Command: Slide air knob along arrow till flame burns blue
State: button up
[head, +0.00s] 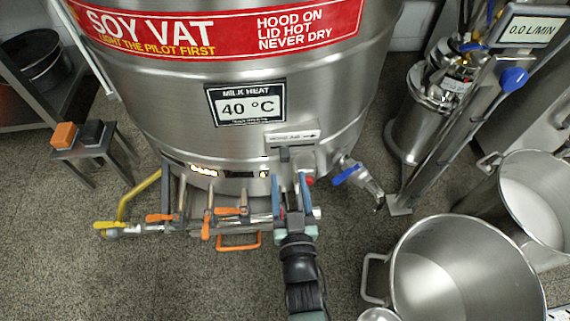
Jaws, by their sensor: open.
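The steel soy vat (180,85) stands in the middle of the head view. A pale label plate with an arrow pointing right (292,136) sits low on its front; its small print is hard to read. A small dark piece, seemingly the air knob (284,154), shows just under the plate's left part. My gripper (290,179) is open below the plate, its two blue fingers apart. I see nothing held, and cannot tell whether the fingers touch anything. Yellow-white flame light (203,171) shows through the burner slot left of my gripper.
A gas pipe with several orange-handled valves (207,223) runs left of my gripper, with a yellow valve handle (107,225) at its end. A blue-handled tap (347,174) is close on the right. Large steel pots (465,225) stand at lower right. The lower left floor is clear.

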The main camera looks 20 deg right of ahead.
aim_at(285, 158)
jog(key=b+x, duration=0.1)
jog(key=x, duration=0.4)
jog(key=shift+w, duration=0.4)
jog(key=shift+c, duration=0.3)
grip_shut()
dwell(0.8)
